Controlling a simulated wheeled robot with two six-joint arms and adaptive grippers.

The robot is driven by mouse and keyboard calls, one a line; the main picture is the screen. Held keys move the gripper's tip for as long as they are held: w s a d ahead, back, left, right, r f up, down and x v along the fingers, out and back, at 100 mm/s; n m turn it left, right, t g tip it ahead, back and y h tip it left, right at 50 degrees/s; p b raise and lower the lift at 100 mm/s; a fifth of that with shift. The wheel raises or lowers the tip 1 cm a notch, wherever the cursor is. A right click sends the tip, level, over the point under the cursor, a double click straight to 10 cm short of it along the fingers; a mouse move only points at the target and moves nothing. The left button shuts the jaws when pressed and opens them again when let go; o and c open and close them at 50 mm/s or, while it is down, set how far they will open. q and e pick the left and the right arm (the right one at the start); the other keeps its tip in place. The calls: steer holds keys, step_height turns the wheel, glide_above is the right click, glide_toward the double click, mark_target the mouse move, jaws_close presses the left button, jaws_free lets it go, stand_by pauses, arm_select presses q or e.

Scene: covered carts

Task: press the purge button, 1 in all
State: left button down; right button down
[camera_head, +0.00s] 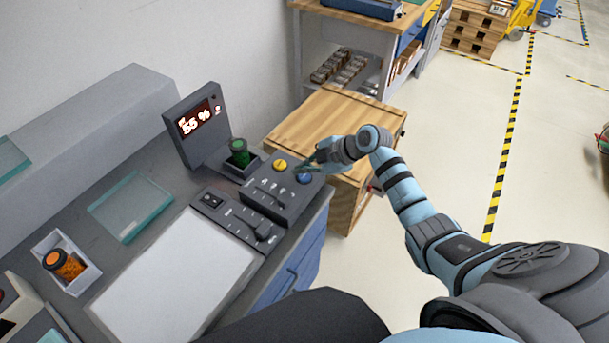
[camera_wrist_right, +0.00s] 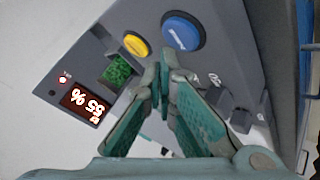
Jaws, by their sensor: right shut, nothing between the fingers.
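A dark grey control panel (camera_head: 268,196) stands on the bench. It carries a yellow button (camera_head: 280,165) and a blue button (camera_head: 304,178), which also show in the wrist view as yellow (camera_wrist_right: 136,45) and blue (camera_wrist_right: 183,32). The blue one has a light label that I cannot read clearly, so I cannot tell which is the purge button. My right gripper (camera_head: 312,163) is shut and empty, close to the blue button. In the wrist view its fingertips (camera_wrist_right: 163,76) point just below the two buttons; I cannot tell whether they touch the panel. My left gripper is out of view.
A display (camera_head: 197,121) reading 55 % stands behind a green-filled container (camera_head: 239,153). A wooden cabinet (camera_head: 328,125) stands behind my arm.

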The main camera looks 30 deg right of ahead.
mark_target(304, 178)
steer(key=shift+f, duration=0.15)
stand_by(0.6)
steer(key=shift+f, duration=0.3)
steer(key=shift+f, duration=0.45)
stand_by(0.6)
steer(key=shift+r+p, duration=0.9)
steer(key=shift+p, duration=0.1)
step_height(304, 178, up, 5)
steer(key=p, duration=0.6)
steer(key=shift+r, duration=0.1)
